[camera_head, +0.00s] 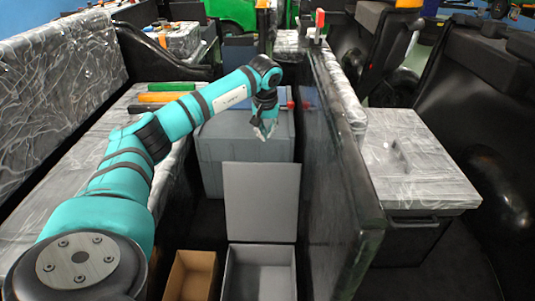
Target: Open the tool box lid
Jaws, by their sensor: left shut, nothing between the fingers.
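A grey box (260,287) stands at the bottom centre with its inside showing. A flat grey panel (262,202) stands upright at its far edge and looks like its raised lid. My left gripper (265,131) is shut and empty. It shows beyond and above the panel, in front of a larger grey box (213,158); I cannot tell whether it touches that box. The panel hides part of the larger box's front. My right gripper is not in view.
A brown open box (190,277) stands left of the grey box. A bench (95,165) with green and orange tools (165,92) lies along the left. A dark upright partition (335,180) closes off the right side. A plastic-covered seat (415,165) lies beyond it.

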